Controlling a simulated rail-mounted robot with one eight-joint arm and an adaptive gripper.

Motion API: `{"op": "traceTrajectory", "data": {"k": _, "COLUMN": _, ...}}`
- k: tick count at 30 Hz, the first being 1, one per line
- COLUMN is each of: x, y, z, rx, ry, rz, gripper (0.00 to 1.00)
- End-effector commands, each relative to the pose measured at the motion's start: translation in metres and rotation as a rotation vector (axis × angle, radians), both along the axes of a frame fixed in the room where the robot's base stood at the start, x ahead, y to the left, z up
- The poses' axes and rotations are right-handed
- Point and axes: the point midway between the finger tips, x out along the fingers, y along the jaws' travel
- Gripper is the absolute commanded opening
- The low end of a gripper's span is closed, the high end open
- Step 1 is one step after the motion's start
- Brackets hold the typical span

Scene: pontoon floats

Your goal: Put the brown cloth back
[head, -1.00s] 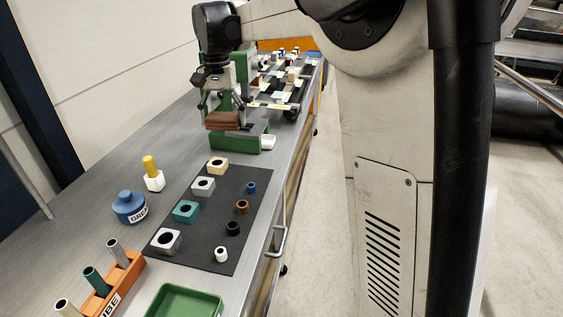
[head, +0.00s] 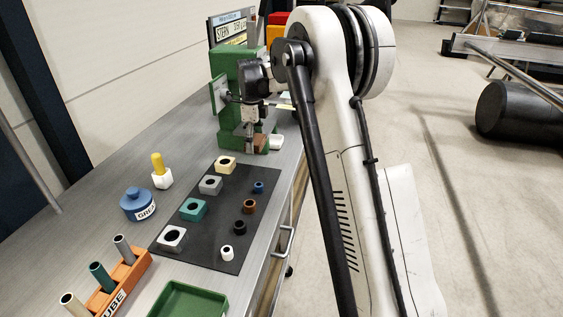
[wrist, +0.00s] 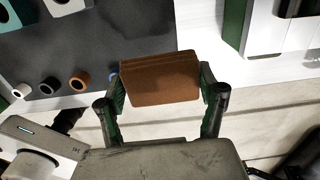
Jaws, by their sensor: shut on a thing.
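The brown cloth (wrist: 160,80) is a folded, layered block held between the two fingers of my gripper (wrist: 162,90) in the wrist view. My gripper is shut on it, one finger at each side. In the head view the cloth (head: 260,143) shows as a small brown patch by the green press (head: 238,85), partly hidden behind my gripper (head: 252,138). In the wrist view the cloth hangs over or near the bench's edge, with pale floor below it. I cannot tell its height above the bench.
A dark mat (head: 238,225) with several square blocks and small rings lies nearer on the bench. A blue pot (head: 138,205), a white block with a yellow peg (head: 161,172), an orange tube rack (head: 118,280) and a green tray (head: 190,302) stand around it. A small white dish (head: 276,142) sits beside the press.

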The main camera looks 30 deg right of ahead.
Motion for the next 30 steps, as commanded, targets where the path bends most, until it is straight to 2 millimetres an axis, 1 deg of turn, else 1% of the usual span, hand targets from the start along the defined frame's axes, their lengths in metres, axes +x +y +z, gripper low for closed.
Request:
{"op": "traceTrajectory", "data": {"k": 5, "x": 0.005, "y": -0.026, "z": -0.016, "rx": 0.000, "ry": 0.000, "rz": -0.015, "gripper": 0.46}}
{"op": "traceTrajectory", "data": {"k": 15, "x": 0.016, "y": -0.090, "z": -0.055, "rx": 0.000, "ry": 0.000, "rz": -0.013, "gripper": 0.46}}
{"op": "traceTrajectory", "data": {"k": 18, "x": 0.019, "y": -0.103, "z": -0.063, "rx": 0.000, "ry": 0.000, "rz": -0.012, "gripper": 0.46}}
{"op": "traceTrajectory", "data": {"k": 21, "x": 0.020, "y": -0.111, "z": -0.068, "rx": 0.000, "ry": 0.000, "rz": -0.011, "gripper": 0.46}}
{"op": "traceTrajectory", "data": {"k": 26, "x": 0.021, "y": -0.114, "z": -0.074, "rx": 0.000, "ry": 0.000, "rz": -0.009, "gripper": 0.46}}
{"op": "traceTrajectory", "data": {"k": 30, "x": 0.020, "y": -0.113, "z": -0.091, "rx": 0.000, "ry": 0.000, "rz": -0.009, "gripper": 0.46}}
